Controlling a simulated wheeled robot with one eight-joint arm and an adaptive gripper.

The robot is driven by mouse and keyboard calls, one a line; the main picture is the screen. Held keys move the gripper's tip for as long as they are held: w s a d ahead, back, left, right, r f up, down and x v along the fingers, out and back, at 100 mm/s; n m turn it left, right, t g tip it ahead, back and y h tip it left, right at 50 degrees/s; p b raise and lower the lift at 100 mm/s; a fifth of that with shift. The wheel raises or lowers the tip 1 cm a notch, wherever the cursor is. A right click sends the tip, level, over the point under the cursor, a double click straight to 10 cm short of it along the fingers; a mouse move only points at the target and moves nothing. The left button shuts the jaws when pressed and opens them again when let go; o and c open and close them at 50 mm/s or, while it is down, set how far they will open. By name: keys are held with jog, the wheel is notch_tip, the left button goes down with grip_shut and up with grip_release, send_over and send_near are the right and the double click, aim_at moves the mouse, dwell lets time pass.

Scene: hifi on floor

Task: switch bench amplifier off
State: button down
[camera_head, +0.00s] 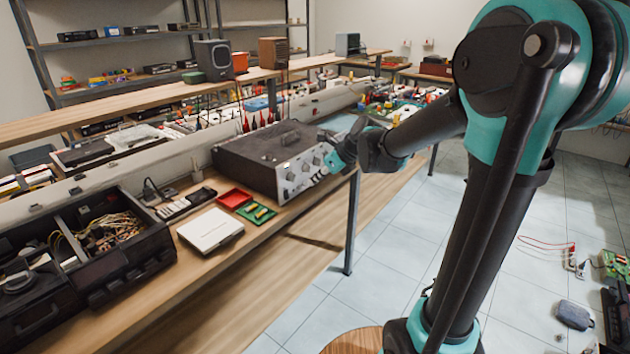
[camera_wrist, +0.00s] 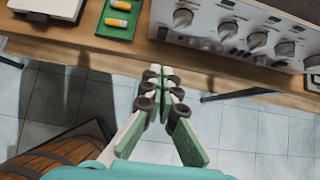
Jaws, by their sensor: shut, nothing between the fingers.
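The bench amplifier (camera_head: 268,158) is a wide box with a dark top and a silver front panel with several knobs. It stands on the wooden workbench, its front facing the floor side. In the wrist view its front panel (camera_wrist: 240,30) fills the upper right, with a row of round knobs. My gripper (camera_wrist: 160,75) is shut and empty, its fingertips pointing at the bench edge just below the panel's left part. In the head view my gripper (camera_head: 338,160) is close to the right end of the panel and hides part of it. I cannot tell whether it touches.
A green tray with yellow cells (camera_head: 256,213), a red tray (camera_head: 235,198) and a white box (camera_head: 210,230) lie left of the amplifier. A wooden barrel (camera_wrist: 60,155) is on the floor below.

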aim_at(287, 195)
jog(key=shift+s+d+f, duration=0.15)
jog(key=shift+s+f, duration=0.1)
jog(key=shift+f, duration=0.45)
jog(key=shift+f, duration=0.1)
jog(key=shift+w+a+r+x, duration=0.15)
jog(key=shift+a+r+x, duration=0.1)
jog(key=shift+x, duration=1.9)
jog(key=shift+w+a+r+x, duration=0.2)
jog(key=shift+a+r+x, duration=0.05)
jog(key=shift+x, duration=1.9)
jog(key=shift+w+a+r+x, duration=0.15)
jog(key=shift+a+r+x, duration=0.15)
jog(key=shift+x, duration=1.85)
